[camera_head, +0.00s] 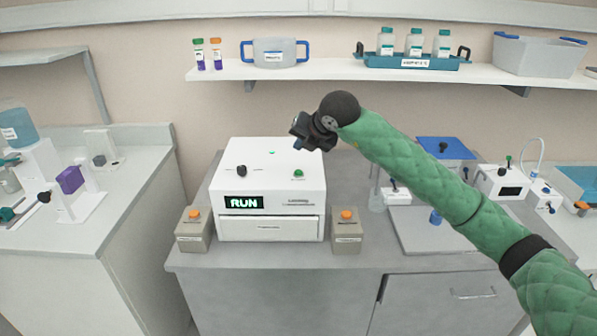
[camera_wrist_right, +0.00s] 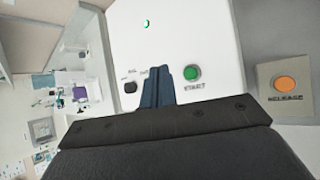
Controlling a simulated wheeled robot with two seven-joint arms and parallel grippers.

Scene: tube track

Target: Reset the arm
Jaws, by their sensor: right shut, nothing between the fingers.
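My right arm (camera_head: 430,180), in a green sleeve, reaches in from the right in the head view. Its gripper (camera_head: 300,146) is above the top of the white machine (camera_head: 268,180), close to the green START button (camera_head: 298,173). In the right wrist view the blue-grey fingers (camera_wrist_right: 157,72) are shut and empty. They point at the machine's white top, beside the green START button (camera_wrist_right: 192,73) and a black knob (camera_wrist_right: 130,87). I cannot tell whether they touch the surface. The machine's display (camera_head: 243,202) reads RUN. My left gripper is not in view.
Boxes with orange buttons stand left (camera_head: 194,228) and right (camera_head: 347,230) of the machine; the right one reads RELEASE in the wrist view (camera_wrist_right: 285,84). A shelf (camera_head: 300,70) with bottles and bins runs above. A grey tray (camera_head: 440,230) lies under my right arm.

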